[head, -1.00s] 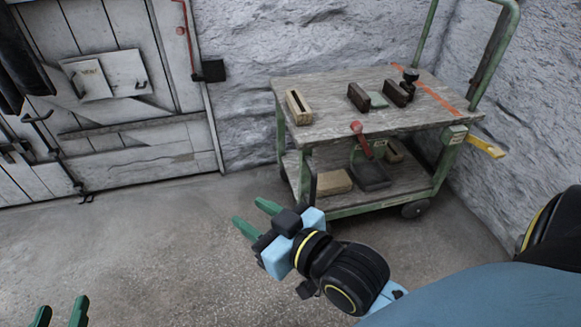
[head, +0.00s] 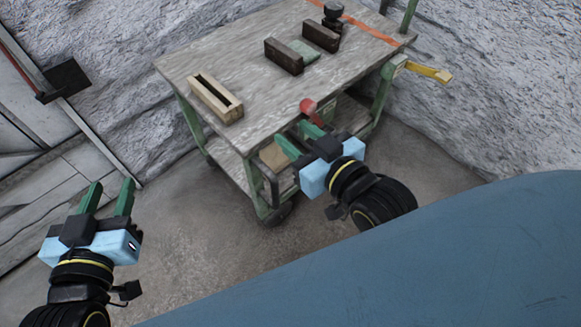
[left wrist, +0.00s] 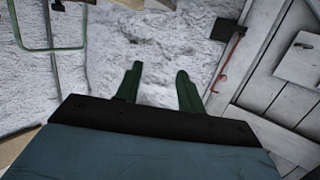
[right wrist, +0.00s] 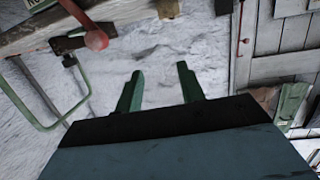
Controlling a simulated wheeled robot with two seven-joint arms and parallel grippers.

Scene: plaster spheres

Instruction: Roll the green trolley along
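The green trolley (head: 240,55) has a worn wooden top and a green frame, and stands against the rough wall at the upper middle of the head view. Its lower shelf (head: 232,168) is partly hidden by my right gripper. A red-knobbed lever (head: 309,107) sits at its near edge and also shows in the right wrist view (right wrist: 96,40). My right gripper (head: 291,138) is open and empty, in front of the trolley's near side in the picture; contact cannot be told. My left gripper (head: 109,195) is open and empty, left of the trolley over the floor.
On the trolley top lie a pale slotted block (head: 215,98), two dark blocks (head: 284,56) (head: 321,36) and a black knobbed item (head: 333,14). A yellow handle (head: 430,73) juts out at the right. A wooden door (head: 30,150) is at the left. Floor is bare before the trolley.

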